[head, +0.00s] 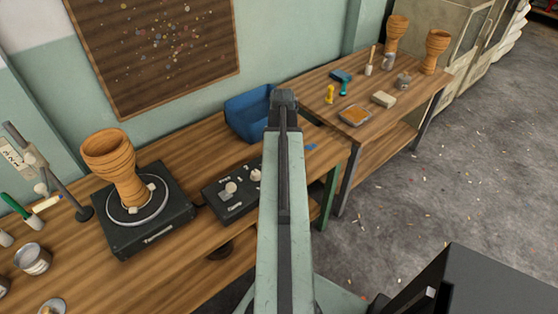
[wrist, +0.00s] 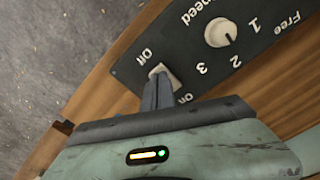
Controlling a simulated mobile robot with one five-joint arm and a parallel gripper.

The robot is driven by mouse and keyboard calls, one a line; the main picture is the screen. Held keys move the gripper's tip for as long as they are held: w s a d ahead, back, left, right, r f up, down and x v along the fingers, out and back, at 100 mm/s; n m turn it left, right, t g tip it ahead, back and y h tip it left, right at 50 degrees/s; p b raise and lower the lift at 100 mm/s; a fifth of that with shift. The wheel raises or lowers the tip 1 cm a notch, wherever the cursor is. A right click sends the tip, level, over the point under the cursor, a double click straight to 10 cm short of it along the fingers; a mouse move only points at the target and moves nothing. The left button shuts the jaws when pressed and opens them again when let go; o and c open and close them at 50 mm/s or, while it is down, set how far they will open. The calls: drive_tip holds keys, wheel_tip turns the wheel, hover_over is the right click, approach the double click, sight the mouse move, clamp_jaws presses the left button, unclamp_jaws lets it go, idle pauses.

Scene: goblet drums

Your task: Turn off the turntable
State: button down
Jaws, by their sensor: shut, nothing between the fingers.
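The turntable (head: 140,215) is a black square box with a round plate, on the wooden bench at left in the head view. An orange goblet drum (head: 113,163) stands upright on it. To its right is a black control box (head: 215,202), partly behind my arm. The wrist view shows the control box (wrist: 135,62) close up, with a pale switch (wrist: 164,73) between the labels Off and On. My gripper (wrist: 158,84) is shut and empty, with its tips at the switch. Contact and which way the switch is set cannot be told. A speed knob (wrist: 220,33) sits beside it.
A blue bin (head: 245,115) stands behind the control box. Cups, a brush and a lamp-like stand (head: 50,175) crowd the bench at left. A second table (head: 400,112) with drums and small tools is at the right. Grey floor lies beyond.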

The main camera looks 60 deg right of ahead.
drive_tip(key=shift+f+b, duration=0.6)
drive_tip(key=shift+f, duration=0.05)
wheel_tip(320, 180, up, 7)
drive_tip(key=p, duration=0.7)
idle(0.6)
